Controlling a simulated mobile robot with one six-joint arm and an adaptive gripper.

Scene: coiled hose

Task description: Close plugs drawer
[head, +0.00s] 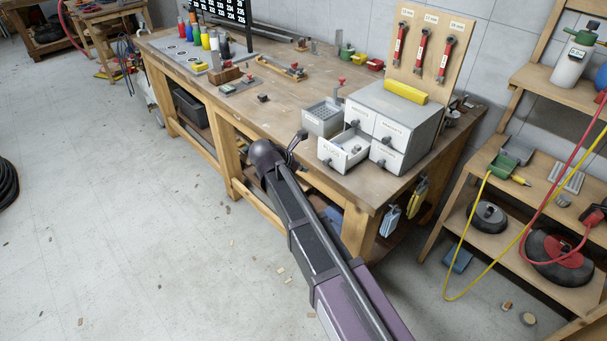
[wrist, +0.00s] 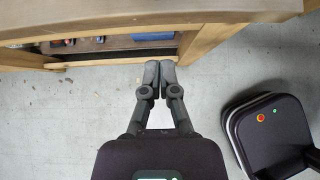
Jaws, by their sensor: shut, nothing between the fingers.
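The plugs drawer (head: 345,152), labelled PLUGS, is the lower left drawer of a grey cabinet (head: 417,110) on the workbench. It is pulled out toward the front, and small light parts show inside. The cabinet's other drawers look shut. My gripper (head: 300,137) is at the end of my arm, in front of the bench edge and left of the plugs drawer, apart from it. In the wrist view my gripper (wrist: 159,66) is shut and empty, with its fingertips together near the bench's lower frame. The drawer is not in the wrist view.
A yellow block (head: 406,91) lies on top of the cabinet. A shelf with hoses (head: 545,210) stands at right. Open floor lies left.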

